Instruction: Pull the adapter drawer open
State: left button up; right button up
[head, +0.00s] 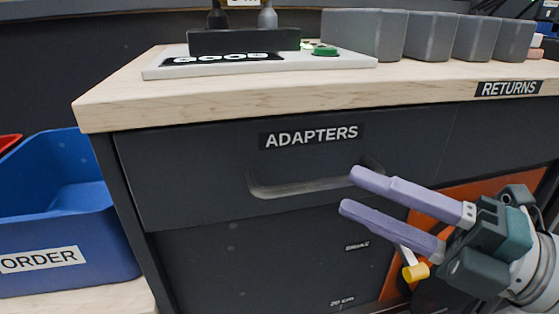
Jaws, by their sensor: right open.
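The adapter drawer (200,170) has a dark grey front with a label reading ADAPTERS (311,136). Its front looks flush with the cabinet, under the wooden top. The drawer's recessed grey handle (300,187) runs across the front below the label. My right gripper (348,192) comes in from the right with two purple fingers apart and nothing between them. Its fingertips are at the right end of the handle and overlap it in the picture. I cannot tell whether they touch it. My left gripper is not in view.
A wooden worktop (160,100) overhangs the drawer, with a white board (160,68) and several grey bins (365,36) on it. A blue tote (60,225) labelled ORDER stands at the left. An orange panel (385,262) shows behind my right gripper.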

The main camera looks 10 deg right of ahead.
aim_at(337, 187)
jog(key=x, duration=0.4)
jog(key=shift+w+a, duration=0.3)
jog(key=shift+c, duration=0.4)
grip_shut()
dwell(0.8)
